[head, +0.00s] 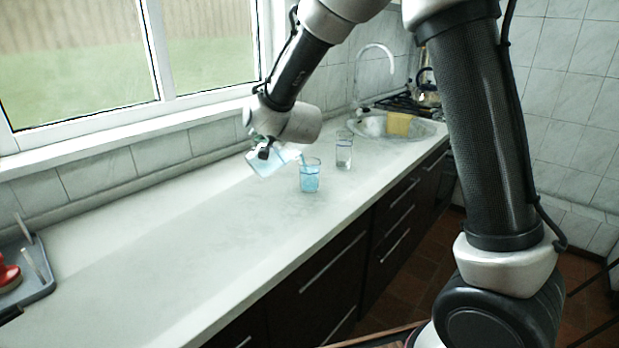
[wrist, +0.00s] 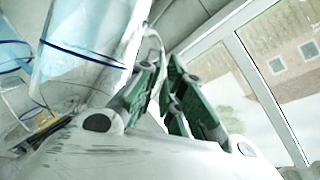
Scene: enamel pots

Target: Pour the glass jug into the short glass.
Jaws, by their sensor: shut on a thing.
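My gripper (head: 268,148) is shut on the glass jug (head: 262,162), which is tilted well over to the right above the counter. The jug holds pale blue liquid and its mouth is close to the rim of the short glass (head: 310,180). A thin blue streak shows at the glass's rim and inside it. The short glass stands upright on the counter with blue liquid in it. In the wrist view, the green fingers (wrist: 170,98) are by the jug's handle, and the jug (wrist: 92,35) fills the upper left. Their exact contact is hard to see.
A second glass (head: 344,153) with clear contents stands behind and right of the short glass. Beyond it are a sink (head: 372,126), a curved tap and a yellow sponge (head: 398,124). A grey tray (head: 36,275) sits at the left. The counter's front middle is clear.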

